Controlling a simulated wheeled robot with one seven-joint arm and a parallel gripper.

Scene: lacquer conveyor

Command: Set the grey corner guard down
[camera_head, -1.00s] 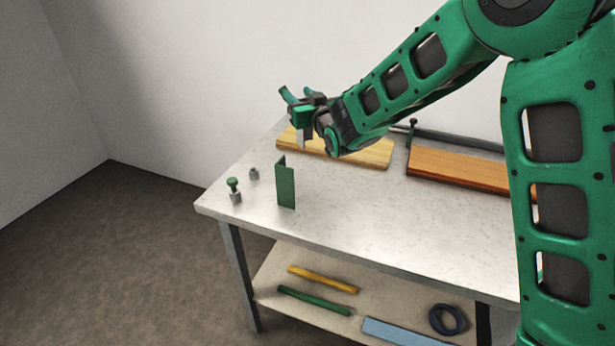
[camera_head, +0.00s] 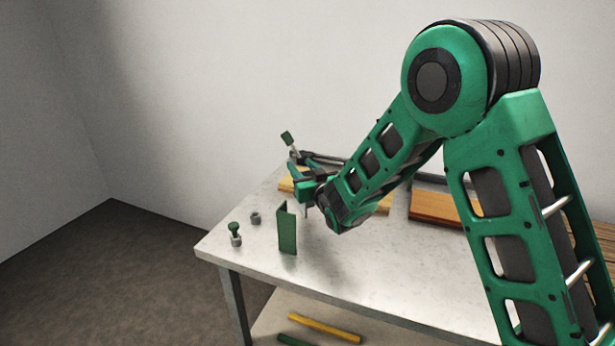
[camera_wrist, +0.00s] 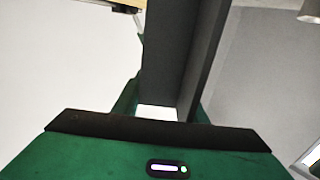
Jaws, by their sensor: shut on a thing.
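The grey corner guard (camera_wrist: 180,50) is a long dark angle piece. In the wrist view it runs up from between my jaws and fills the middle of the frame. My gripper (camera_head: 303,180) is shut on it, above the far left part of the steel table (camera_head: 350,265). In the head view my gripper and wrist hide most of the guard, and I cannot tell whether its lower end touches the table. A green corner guard (camera_head: 287,228) stands upright on the table, in front of my gripper and slightly left.
A green-topped knob (camera_head: 235,234) and a small grey fitting (camera_head: 255,218) stand near the left edge. A pale wooden board (camera_head: 383,206) and an orange-brown board (camera_head: 435,208) lie behind, partly covered by my arm. The front middle of the table is clear.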

